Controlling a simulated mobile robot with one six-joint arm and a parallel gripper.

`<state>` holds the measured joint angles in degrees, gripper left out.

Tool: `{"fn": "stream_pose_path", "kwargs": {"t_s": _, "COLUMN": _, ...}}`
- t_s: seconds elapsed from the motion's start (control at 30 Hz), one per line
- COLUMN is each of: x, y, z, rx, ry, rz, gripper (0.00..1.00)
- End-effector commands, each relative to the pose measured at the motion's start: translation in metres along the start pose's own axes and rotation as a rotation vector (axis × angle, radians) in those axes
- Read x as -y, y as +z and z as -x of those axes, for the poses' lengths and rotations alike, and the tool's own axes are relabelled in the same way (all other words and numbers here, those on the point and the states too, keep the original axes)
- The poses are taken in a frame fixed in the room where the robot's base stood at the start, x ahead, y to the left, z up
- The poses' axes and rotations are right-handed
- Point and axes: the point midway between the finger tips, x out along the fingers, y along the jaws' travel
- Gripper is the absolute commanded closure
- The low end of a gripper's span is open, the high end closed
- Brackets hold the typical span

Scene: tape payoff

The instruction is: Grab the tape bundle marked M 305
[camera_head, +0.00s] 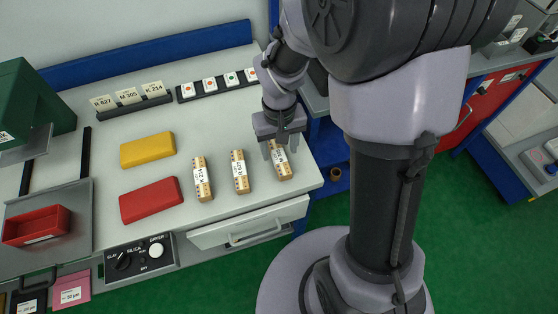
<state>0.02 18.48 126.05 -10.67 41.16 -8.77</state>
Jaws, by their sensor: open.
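Three tan tape bundles with white labels lie side by side on the grey bench: a left one (202,180), a middle one (239,172) and a right one (281,167). Their labels are turned sideways and too small to read surely; the left one seems to end in 214 and the middle one in 627. My gripper (281,147) is open, pointing down over the far end of the right bundle. It hides part of that bundle and its label. I cannot tell whether the fingers touch it.
Cards on a rack (131,105) at the back read R 627, M 305 and a third code. A rack of dotted tags (215,85) stands beside it. A yellow block (147,150) and red block (151,200) lie left of the bundles. A drawer (250,224) is below.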

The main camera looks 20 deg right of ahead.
Motion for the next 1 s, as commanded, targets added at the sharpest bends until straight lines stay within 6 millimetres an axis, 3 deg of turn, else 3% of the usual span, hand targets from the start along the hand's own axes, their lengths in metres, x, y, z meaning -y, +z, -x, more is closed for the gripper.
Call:
{"fn": "stream_pose_path", "kwargs": {"t_s": 0.03, "x": 0.0, "y": 0.001, "z": -0.018, "rx": 0.002, "ry": 0.0, "rz": -0.001, "gripper": 0.44}}
{"fn": "stream_pose_path", "kwargs": {"t_s": 0.1, "x": 0.0, "y": 0.0, "z": -0.026, "rx": 0.002, "ry": 0.0, "rz": 0.0, "gripper": 0.44}}
{"fn": "stream_pose_path", "kwargs": {"t_s": 0.3, "x": 0.0, "y": 0.0, "z": -0.023, "rx": 0.0, "ry": 0.0, "rz": 0.0, "gripper": 0.46}}
{"fn": "stream_pose_path", "kwargs": {"t_s": 0.6, "x": 0.0, "y": 0.0, "z": -0.023, "rx": 0.0, "ry": 0.0, "rz": 0.0, "gripper": 1.0}}
{"fn": "stream_pose_path", "kwargs": {"t_s": 0.87, "x": 0.0, "y": 0.0, "z": -0.021, "rx": 0.0, "ry": 0.0, "rz": 0.0, "gripper": 1.0}}
{"fn": "stream_pose_path", "kwargs": {"t_s": 1.0, "x": 0.0, "y": -0.001, "z": 0.011, "rx": -0.003, "ry": 0.0, "rz": 0.0, "gripper": 1.0}}
